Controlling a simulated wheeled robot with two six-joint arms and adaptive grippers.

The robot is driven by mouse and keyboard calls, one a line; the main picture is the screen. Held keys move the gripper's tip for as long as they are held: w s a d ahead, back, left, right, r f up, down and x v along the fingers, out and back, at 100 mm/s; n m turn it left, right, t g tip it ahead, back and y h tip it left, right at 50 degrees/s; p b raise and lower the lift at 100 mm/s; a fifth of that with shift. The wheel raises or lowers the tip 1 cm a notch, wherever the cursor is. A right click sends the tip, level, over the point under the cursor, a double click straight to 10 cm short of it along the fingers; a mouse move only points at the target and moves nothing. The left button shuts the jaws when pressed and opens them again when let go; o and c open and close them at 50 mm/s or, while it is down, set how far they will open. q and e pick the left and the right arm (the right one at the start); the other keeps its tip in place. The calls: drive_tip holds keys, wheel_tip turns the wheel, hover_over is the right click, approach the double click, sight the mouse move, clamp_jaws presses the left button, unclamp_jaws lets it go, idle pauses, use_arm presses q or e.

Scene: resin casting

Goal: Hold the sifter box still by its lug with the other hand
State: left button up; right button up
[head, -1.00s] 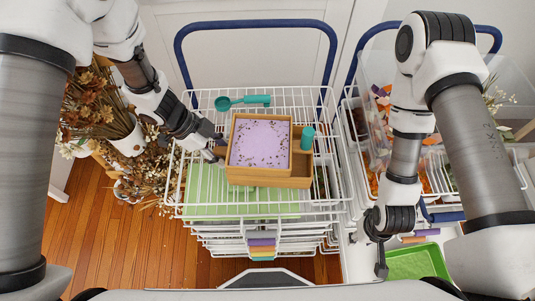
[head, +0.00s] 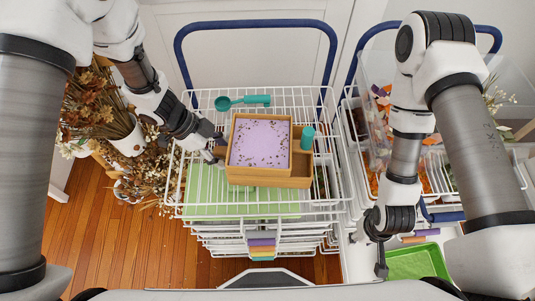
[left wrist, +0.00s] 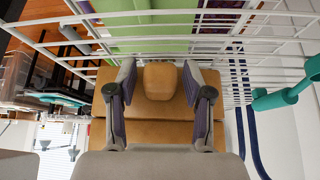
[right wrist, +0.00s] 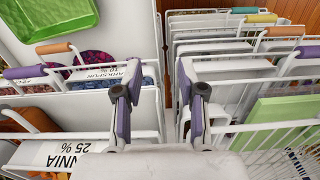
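The sifter box (head: 232,169) is a tan wooden box on the white wire rack, with speckled lilac material (head: 261,143) in its main compartment. Its rounded lug (left wrist: 159,80) shows in the left wrist view, sticking out from the box wall (left wrist: 160,132). My left gripper (head: 216,147) is at the box's left side. In the left wrist view its open fingers (left wrist: 160,72) stand on either side of the lug, with small gaps visible. My right gripper (right wrist: 160,75) is open and empty over the right cart's racks. In the head view its fingers (head: 381,262) hang beside a green tray.
A green sheet (head: 210,200) lies under the rack wires. The green tray (head: 418,262) is at the lower right; dried flowers (head: 90,110) are at the left.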

use_arm(q)
drive_tip(key=v, duration=1.2)
